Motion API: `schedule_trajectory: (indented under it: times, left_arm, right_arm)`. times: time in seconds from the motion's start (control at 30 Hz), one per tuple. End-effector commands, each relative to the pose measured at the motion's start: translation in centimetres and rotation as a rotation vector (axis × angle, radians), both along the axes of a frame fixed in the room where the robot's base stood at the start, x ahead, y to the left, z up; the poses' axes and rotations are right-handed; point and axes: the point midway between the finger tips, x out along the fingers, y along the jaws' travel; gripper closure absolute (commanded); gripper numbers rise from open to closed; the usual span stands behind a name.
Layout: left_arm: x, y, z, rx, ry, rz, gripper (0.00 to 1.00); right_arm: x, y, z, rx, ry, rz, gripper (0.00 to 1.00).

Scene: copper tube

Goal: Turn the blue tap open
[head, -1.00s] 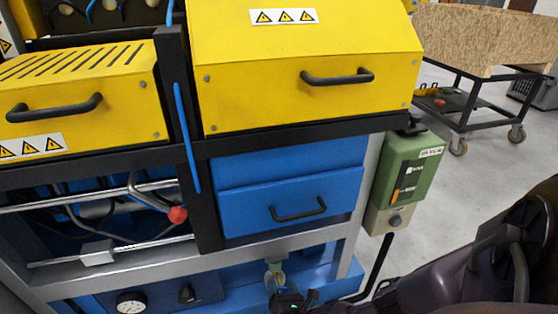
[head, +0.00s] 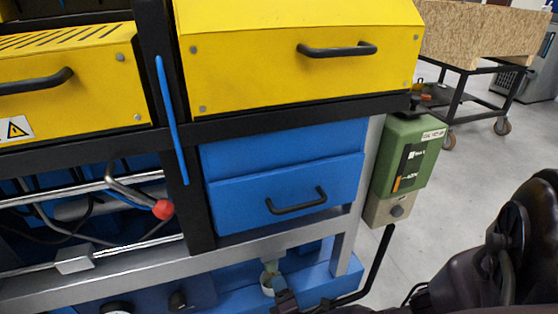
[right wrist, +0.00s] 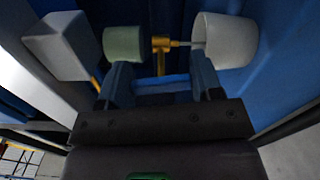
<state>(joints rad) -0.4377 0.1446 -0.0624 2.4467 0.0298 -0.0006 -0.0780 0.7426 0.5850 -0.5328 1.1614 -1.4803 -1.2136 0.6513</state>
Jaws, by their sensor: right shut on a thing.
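My right gripper (right wrist: 162,82) is low on the machine front, and its two fingers are closed on the blue tap (right wrist: 162,87), a small blue piece below a brass stem (right wrist: 161,46). In the head view the right gripper (head: 284,298) shows only as a dark shape at the bottom, just below a pale cup (head: 268,284); the tap itself cannot be made out there. In the right wrist view the brass stem lies between a pale green cylinder (right wrist: 123,44) and a white cup (right wrist: 226,40). My left gripper is not in view.
A blue drawer (head: 290,190) with a black handle is above the gripper. A green box (head: 404,160) hangs on the frame's right side. A red-tipped lever (head: 163,209) is at the left. Open floor lies at the right, with a wheeled cart (head: 470,95) behind.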

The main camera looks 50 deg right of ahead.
Motion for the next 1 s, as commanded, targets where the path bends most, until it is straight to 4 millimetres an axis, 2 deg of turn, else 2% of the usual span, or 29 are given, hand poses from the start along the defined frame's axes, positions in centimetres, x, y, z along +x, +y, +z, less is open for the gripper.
schedule_trajectory:
  times: [0.33,0.9,0.93,1.0]
  left_arm:
    - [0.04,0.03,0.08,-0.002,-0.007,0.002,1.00]
    - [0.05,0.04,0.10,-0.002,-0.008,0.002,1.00]
    - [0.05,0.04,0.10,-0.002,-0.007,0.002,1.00]
    - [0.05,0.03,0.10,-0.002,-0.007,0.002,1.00]
  right_arm:
    - [0.17,-0.16,0.08,0.125,-0.081,-0.002,0.64]
    - [0.20,-0.15,0.08,0.149,-0.097,-0.002,0.64]
    - [0.20,-0.15,0.08,0.149,-0.097,-0.002,0.37]
    - [0.18,-0.13,0.05,0.150,-0.096,-0.001,0.27]
